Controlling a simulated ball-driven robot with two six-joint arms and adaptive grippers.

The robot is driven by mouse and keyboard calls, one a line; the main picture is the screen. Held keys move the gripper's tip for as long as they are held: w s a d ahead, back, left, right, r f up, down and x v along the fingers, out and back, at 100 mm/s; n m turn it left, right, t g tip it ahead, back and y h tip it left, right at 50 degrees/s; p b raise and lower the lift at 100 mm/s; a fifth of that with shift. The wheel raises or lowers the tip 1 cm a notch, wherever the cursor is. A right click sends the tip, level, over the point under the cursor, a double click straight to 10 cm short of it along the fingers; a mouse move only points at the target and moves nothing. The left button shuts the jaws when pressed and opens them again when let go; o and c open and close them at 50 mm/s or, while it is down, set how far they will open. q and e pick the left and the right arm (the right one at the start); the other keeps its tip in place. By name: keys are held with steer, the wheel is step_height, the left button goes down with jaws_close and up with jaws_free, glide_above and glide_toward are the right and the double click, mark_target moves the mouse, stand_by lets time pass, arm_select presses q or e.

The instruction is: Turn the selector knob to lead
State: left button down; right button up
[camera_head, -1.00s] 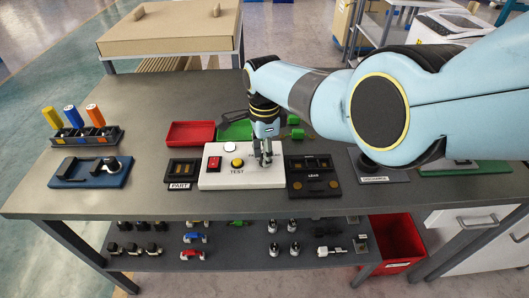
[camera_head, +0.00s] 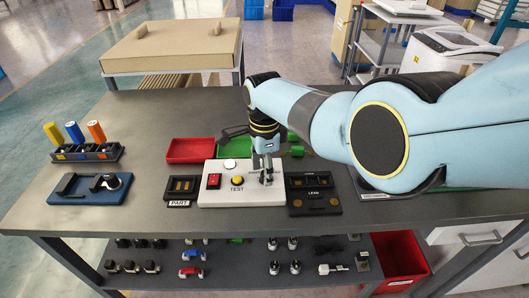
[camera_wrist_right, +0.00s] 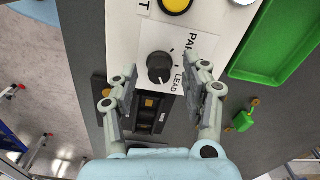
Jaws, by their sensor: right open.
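The black selector knob (camera_wrist_right: 160,67) sits on the white test box (camera_head: 215,197), between a PART label (camera_wrist_right: 192,44) and a LEAD label (camera_wrist_right: 179,83). Which label its pointer faces is too small to tell. My right gripper (camera_wrist_right: 168,72) is open, with one finger on each side of the knob and gaps visible between. In the head view the right gripper (camera_head: 266,174) points down over the right part of the box and hides the knob. My left gripper is not in view.
The box has a red switch (camera_head: 214,181), a yellow TEST button (camera_head: 237,181) and a white lamp (camera_head: 230,164). A PART tray (camera_head: 182,189) stands left, a LEAD tray (camera_head: 313,202) right. Red (camera_head: 190,150) and green (camera_wrist_right: 276,45) trays lie behind.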

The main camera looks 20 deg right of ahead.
step_height(320, 180, up, 12)
steer(key=shift+f, duration=0.25)
stand_by(0.4)
